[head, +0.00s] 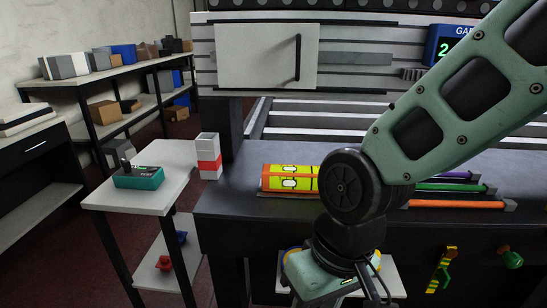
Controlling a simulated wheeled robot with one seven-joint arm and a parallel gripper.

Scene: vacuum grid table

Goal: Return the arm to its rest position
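My green arm (470,85) comes in from the upper right and bends at a dark round joint (345,188) over the front of the dark table (235,190). Below that joint, my green wrist part (318,280) hangs in front of the table's front edge at the bottom of the head view. The gripper's fingers do not show, so I cannot see whether they hold anything. The wrist hides part of a small light shelf (395,280) behind it.
A yellow and red patterned object (285,178) lies left of my joint. Purple, green and orange (455,204) rods lie right. A side table (160,165) holds a teal device (138,178). A white panel (265,55) stands behind. Tools hang on the table front.

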